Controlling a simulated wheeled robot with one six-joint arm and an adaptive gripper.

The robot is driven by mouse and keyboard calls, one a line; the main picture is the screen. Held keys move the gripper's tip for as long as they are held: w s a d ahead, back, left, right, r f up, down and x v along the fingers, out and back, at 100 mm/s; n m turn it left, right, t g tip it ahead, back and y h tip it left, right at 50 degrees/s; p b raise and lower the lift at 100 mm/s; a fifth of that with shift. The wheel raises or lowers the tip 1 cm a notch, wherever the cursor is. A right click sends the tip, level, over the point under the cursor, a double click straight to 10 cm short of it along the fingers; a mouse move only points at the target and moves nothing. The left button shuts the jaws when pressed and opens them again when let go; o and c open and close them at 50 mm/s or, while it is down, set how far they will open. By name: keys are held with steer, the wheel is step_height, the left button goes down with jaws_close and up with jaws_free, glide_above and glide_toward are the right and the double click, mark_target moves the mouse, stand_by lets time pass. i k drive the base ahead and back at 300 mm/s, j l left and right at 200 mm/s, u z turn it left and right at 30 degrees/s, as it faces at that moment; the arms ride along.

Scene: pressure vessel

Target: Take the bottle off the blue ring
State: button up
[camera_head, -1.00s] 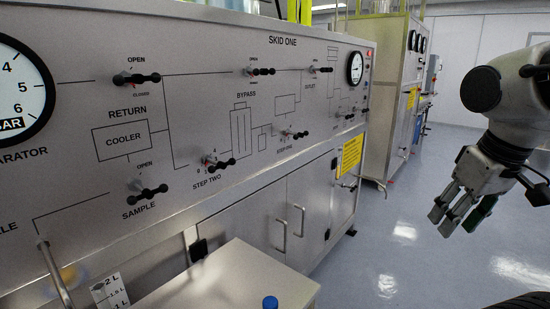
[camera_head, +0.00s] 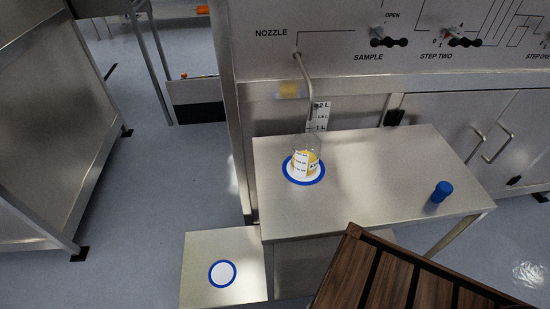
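The bottle (camera_head: 306,158) is clear, with a white label and yellow contents low inside it. It stands upright on the blue ring (camera_head: 291,179), which has a white middle and lies on the steel table (camera_head: 370,175). A bent nozzle pipe (camera_head: 306,82) comes down from the panel to the bottle's top; I cannot tell whether its tip is inside the neck. My gripper is outside the present head view.
A small blue object (camera_head: 441,191), perhaps a cap, stands at the table's right. A lower stand (camera_head: 195,265) at front left bears a second, empty blue ring (camera_head: 222,285). A brown slatted surface (camera_head: 375,275) fills the front. A level scale (camera_head: 319,116) stands behind the bottle.

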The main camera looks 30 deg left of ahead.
mark_target(306, 146)
steer(key=i+l+u, duration=0.1)
steer(key=u, duration=0.8)
steer(key=j+u, duration=0.3)
steer(key=k+l, duration=0.05)
